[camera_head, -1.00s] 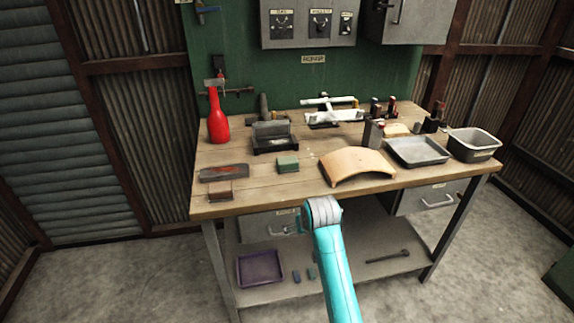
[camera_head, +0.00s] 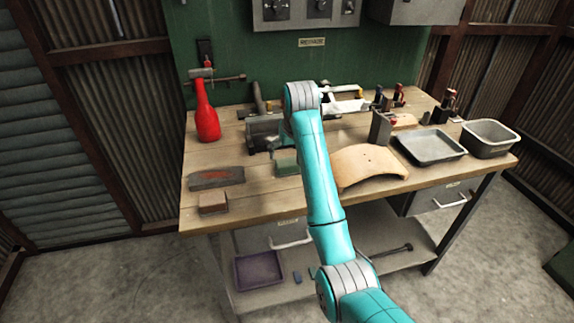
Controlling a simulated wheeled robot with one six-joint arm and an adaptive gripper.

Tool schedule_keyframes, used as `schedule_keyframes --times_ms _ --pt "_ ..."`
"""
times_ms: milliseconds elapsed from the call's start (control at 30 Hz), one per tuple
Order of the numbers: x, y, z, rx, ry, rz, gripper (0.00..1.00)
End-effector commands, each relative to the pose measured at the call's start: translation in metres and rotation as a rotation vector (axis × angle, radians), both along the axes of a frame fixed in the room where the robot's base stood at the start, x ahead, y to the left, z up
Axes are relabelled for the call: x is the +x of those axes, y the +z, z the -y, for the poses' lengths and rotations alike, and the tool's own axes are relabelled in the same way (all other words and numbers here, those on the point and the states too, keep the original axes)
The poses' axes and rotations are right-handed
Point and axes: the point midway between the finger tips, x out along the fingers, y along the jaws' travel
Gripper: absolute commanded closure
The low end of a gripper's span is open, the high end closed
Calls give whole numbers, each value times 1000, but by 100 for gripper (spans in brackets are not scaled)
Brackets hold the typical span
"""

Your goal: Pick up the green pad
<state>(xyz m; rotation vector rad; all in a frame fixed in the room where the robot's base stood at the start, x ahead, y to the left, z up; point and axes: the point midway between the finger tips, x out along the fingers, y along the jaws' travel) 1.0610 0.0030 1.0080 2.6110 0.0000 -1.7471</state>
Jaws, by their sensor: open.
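The green pad (camera_head: 286,163) is a small block lying on the wooden workbench, left of the curved tan sheet and just left of my raised teal arm. Its right end is close to the arm's outline. Small teal parts of my arm's far end show just above and left of the pad, in front of the dark tray. My gripper itself cannot be made out; it is hidden behind the arm or blends into the dark tray.
A brown-red block (camera_head: 213,203) and a grey-red flat piece (camera_head: 216,178) lie to the left. The curved tan sheet (camera_head: 368,166), a shallow tray (camera_head: 430,147) and a deeper bin (camera_head: 489,139) fill the right side.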

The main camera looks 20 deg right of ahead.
Motion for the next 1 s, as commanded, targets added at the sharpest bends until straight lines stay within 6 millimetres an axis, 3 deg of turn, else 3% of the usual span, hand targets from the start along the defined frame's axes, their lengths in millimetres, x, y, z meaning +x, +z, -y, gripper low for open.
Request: schedule_keyframes --times_ms 633,967,1000 --pt "29 -63 3 0 0 -2 0" --pt "32 -69 3 0 0 1 0" --pt "32 -69 3 0 0 1 7"
